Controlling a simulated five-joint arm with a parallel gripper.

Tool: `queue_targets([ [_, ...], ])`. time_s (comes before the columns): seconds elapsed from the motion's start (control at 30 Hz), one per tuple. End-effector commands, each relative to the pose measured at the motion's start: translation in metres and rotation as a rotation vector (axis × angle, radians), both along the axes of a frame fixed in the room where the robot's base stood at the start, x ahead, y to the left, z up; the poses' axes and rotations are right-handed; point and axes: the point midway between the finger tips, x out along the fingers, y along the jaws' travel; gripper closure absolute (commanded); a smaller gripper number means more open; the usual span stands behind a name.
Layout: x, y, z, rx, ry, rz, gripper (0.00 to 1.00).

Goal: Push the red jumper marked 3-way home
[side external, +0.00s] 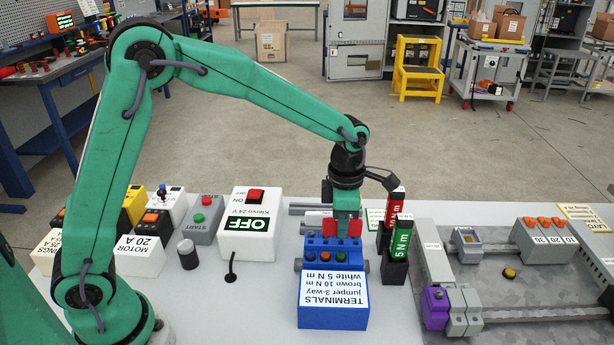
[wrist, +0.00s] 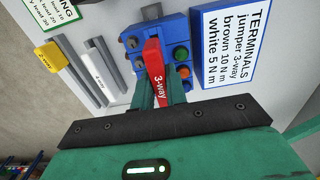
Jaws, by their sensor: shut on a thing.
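The red jumper marked 3-way (wrist: 154,62) is held between the fingers of my gripper (wrist: 160,95). In the side view the red jumper (side external: 328,226) shows on both sides of my gripper (side external: 347,222), at the top of the blue terminal block (side external: 316,255). The terminal block (wrist: 183,38) also shows under the jumper in the wrist view, with orange and green round screws. I cannot tell how deep the jumper sits, as its underside is hidden. The blue sign box (side external: 333,317) in front reads TERMINALS, jumper 3-way, brown 10 N m, white 5 N m.
Red and green torque drivers (side external: 400,238) stand in black holders right of the block. A white OFF switch box (side external: 248,228) stands to the left. In the wrist view, a yellow jumper (wrist: 52,58) and a white one (wrist: 98,82) lie on rails beside the block.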

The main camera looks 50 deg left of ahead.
Motion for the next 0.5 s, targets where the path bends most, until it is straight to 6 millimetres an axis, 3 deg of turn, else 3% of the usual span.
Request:
queue_targets([
  [0.5,0.0001,-0.0001,-0.0084,0.0,0.0,0.0,1.0],
])
